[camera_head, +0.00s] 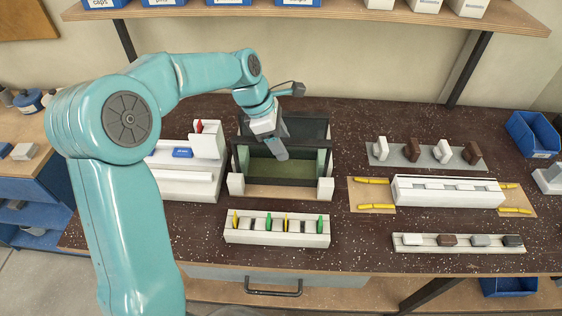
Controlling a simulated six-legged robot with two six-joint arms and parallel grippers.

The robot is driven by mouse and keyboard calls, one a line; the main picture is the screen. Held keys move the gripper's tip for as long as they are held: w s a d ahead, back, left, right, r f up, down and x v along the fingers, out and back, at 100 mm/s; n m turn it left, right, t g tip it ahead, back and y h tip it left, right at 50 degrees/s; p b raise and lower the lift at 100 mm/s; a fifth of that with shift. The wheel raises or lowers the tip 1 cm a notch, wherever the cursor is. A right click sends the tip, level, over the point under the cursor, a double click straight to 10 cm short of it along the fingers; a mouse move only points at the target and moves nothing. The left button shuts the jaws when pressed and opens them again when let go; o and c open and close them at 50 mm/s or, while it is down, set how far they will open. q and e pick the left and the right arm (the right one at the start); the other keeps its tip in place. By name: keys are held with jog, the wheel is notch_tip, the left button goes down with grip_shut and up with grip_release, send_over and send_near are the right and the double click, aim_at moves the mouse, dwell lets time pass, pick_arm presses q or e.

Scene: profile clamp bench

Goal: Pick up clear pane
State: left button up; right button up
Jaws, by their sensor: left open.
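A dark-framed holder (239,160) with white feet stands on the speckled bench, left of centre. Glassy, see-through panels show in it, and a dark tinted one (308,128) stands at its back. I cannot tell for sure which of them is the clear pane. My left gripper (281,155) reaches down over the holder's middle, pointing at its greenish inside. It is open and I see nothing held in it. Its fingertips are small, and I cannot tell whether they touch a panel. My right gripper is not in view.
A white rack (276,238) with coloured clips stands in front of the holder. A white profile (448,192), yellow-handled clamps (376,207) and a block strip (458,243) lie to the right. A blue bin (533,134) is at far right. A shelf (350,12) overhangs the back.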

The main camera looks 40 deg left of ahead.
pick_arm(q)
jog(key=shift+x, duration=1.15)
jog(key=shift+a, duration=0.1)
jog(key=shift+c, duration=0.3)
grip_shut()
jog(key=shift+w+r, duration=0.1)
jog(key=shift+r, duration=0.1)
